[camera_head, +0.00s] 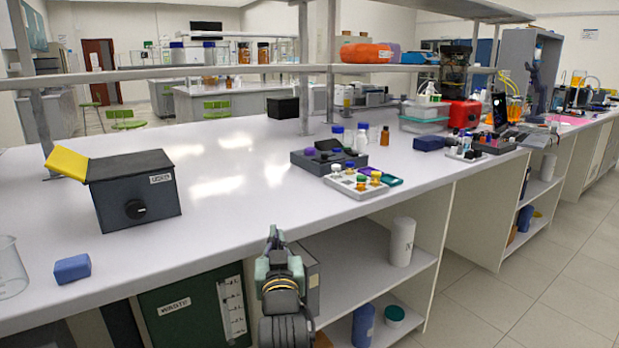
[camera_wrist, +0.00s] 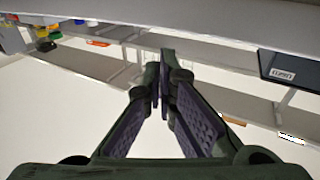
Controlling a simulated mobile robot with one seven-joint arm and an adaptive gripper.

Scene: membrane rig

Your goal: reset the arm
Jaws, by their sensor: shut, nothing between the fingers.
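My gripper shows at the bottom centre of the head view (camera_head: 275,240), in front of the bench's front edge. In the wrist view my gripper (camera_wrist: 161,95) is shut, its two dark fingers meeting at the tips with nothing between them. The fingers point over the white bench top (camera_head: 235,225), which also shows in the wrist view (camera_wrist: 90,120).
A dark box with a yellow lid (camera_head: 135,200) and a blue block (camera_head: 72,268) stand on the left. A grey tray of small caps (camera_head: 345,187) is right of centre. A green waste bin (camera_head: 190,312) is below the bench. Bench space between is clear.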

